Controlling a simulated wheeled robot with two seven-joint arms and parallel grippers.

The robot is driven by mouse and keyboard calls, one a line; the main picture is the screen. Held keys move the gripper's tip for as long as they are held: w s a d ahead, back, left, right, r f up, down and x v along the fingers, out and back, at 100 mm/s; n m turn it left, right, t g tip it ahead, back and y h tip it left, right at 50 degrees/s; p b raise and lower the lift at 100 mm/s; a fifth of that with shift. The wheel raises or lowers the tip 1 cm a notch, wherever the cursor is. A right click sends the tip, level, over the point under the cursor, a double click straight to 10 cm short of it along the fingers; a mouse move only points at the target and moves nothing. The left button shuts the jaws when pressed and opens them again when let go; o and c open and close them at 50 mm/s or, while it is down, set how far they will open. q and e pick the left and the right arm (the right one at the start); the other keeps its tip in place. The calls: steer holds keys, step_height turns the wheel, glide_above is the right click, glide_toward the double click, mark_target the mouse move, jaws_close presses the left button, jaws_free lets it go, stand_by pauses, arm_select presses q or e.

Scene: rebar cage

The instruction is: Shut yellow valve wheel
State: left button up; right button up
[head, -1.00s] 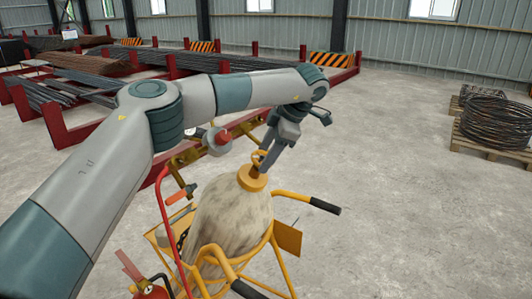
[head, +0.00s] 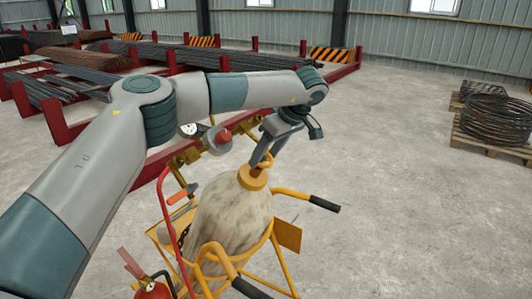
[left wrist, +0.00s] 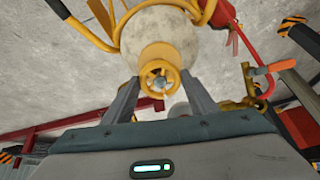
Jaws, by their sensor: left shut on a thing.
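The yellow valve wheel (left wrist: 159,78) sits at the top of a pale, stained gas cylinder (head: 232,217), above a yellow collar (head: 252,179). In the left wrist view its ring and spokes show between the two grey fingers of my left gripper (left wrist: 160,84). In the head view my left gripper (head: 264,161) reaches down to the wheel from the upper right and partly hides it. It is shut on the wheel, with one finger on each side. My right gripper is not in view.
The cylinder stands in a yellow trolley with black-gripped handles (head: 322,204). A red hose (head: 166,220), a regulator with red cap (head: 222,137) and a red extinguisher (head: 152,290) are close by. Red racks of rebar (head: 60,95) stand behind.

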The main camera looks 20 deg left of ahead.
arm_select(q)
steer(key=shift+r+m, duration=0.1)
steer(key=shift+m, duration=0.2)
steer(key=o, duration=1.1)
steer(key=shift+c, duration=0.2)
steer(key=shift+d, duration=0.1)
steer(key=shift+d+r+b, duration=0.2)
steer(key=shift+r+b, duration=0.1)
steer(key=shift+r, duration=0.05)
steer(key=b+v, duration=0.4)
steer(key=v, duration=1.2)
steer(key=shift+s+r, duration=0.15)
steer(key=shift+r, duration=0.05)
steer(key=shift+d, duration=0.15)
